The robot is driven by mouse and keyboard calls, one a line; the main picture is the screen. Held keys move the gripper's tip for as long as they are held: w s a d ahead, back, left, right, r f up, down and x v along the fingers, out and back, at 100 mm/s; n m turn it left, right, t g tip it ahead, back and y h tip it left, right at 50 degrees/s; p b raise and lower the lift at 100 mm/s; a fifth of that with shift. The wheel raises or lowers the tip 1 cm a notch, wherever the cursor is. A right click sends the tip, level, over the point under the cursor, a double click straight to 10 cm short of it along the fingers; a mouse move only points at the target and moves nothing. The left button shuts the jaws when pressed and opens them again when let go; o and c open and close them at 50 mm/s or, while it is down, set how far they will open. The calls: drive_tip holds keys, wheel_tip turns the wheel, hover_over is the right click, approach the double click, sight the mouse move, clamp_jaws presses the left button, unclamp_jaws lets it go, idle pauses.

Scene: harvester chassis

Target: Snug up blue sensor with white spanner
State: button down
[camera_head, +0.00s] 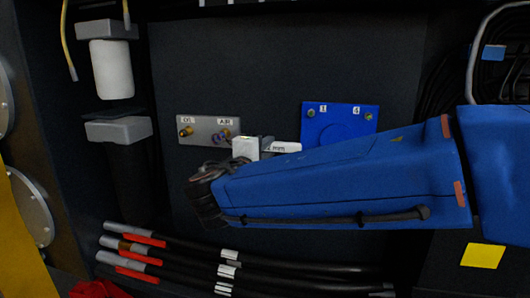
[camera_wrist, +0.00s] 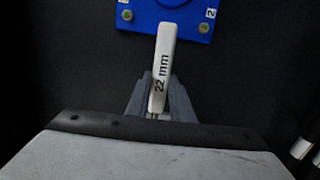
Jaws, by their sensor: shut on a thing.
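A white spanner (camera_wrist: 163,62) marked "22 mm" is held between the grey fingers of my gripper (camera_wrist: 152,97) in the wrist view. It points up toward a blue plate (camera_wrist: 170,14), and its top end overlaps the plate's lower edge in the picture; I cannot tell whether they touch. In the head view the spanner (camera_head: 284,147) sticks out to the right above my blue arm, below the blue plate (camera_head: 340,122). A small blue-purple fitting (camera_head: 220,137) sits on a grey plate (camera_head: 195,131) labelled "AIR"; I cannot tell whether it is the blue sensor. The spanner's far end is hidden.
A brass fitting (camera_head: 186,132) is on the grey plate's left. A white cylinder (camera_head: 111,70) stands at upper left. Black hoses with red bands (camera_head: 145,240) run along the bottom. Coiled black cables (camera_head: 500,75) hang at right. The dark back wall is mostly bare.

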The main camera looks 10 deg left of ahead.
drive_tip(key=shift+w, duration=1.2)
idle(0.5)
drive_tip(key=shift+f+m, duration=1)
drive_tip(key=shift+f, duration=0.35)
drive_tip(key=shift+a+f, duration=0.1)
drive_tip(key=shift+a+f+m, duration=0.15)
drive_tip(key=shift+f+m, duration=0.3)
drive_tip(key=shift+f, duration=0.2)
drive_tip(key=shift+a+f+m, duration=0.15)
drive_tip(key=shift+f+m, duration=0.3)
drive_tip(key=shift+f, duration=0.15)
drive_tip(key=shift+w+a+f+m, duration=0.1)
drive_tip(key=shift+a+f+m, duration=0.2)
drive_tip(key=shift+f+m, duration=0.25)
drive_tip(key=shift+a+f+m, duration=0.3)
drive_tip(key=shift+f+m, duration=0.15)
drive_tip(key=shift+f, duration=0.2)
